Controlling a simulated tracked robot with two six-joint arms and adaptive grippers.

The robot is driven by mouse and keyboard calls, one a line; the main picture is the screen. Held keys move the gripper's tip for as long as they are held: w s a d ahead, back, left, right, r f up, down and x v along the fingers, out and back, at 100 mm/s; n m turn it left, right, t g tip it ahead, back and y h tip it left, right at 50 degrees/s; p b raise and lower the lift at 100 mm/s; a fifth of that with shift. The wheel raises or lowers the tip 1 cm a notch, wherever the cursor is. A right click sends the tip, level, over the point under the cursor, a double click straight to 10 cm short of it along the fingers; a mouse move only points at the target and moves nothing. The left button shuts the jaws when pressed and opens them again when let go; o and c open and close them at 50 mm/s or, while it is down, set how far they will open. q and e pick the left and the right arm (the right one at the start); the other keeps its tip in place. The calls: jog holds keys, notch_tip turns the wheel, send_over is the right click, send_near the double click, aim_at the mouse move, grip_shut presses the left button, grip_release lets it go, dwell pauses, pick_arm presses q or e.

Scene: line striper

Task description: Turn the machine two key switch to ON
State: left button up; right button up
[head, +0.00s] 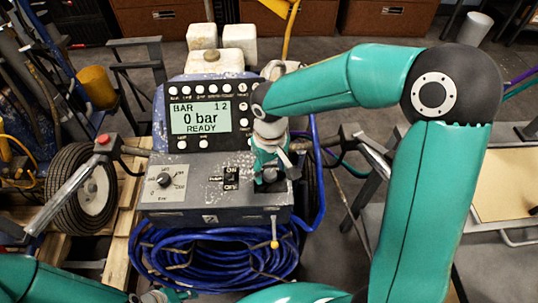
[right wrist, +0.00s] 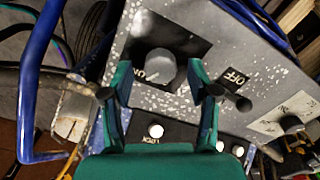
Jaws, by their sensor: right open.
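My right gripper (head: 270,180) points down at the panel's right part and hides that spot in the head view. Its open fingers (right wrist: 163,88) stand either side of the knob in the wrist view; contact cannot be told. My left arm (head: 50,280) shows at the lower left, its gripper barely in view.
A black ON/OFF toggle (head: 231,178) sits just left of my right gripper. A selector dial (head: 164,180) is farther left. A coiled blue hose (head: 210,258) hangs below the panel. A handlebar (head: 75,185) sticks out at left, and a bench (head: 505,185) stands at right.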

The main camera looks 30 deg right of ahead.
aim_at(269, 172)
notch_tip(269, 172, up, 11)
jog(key=shift+r, duration=0.2)
dwell(0.6)
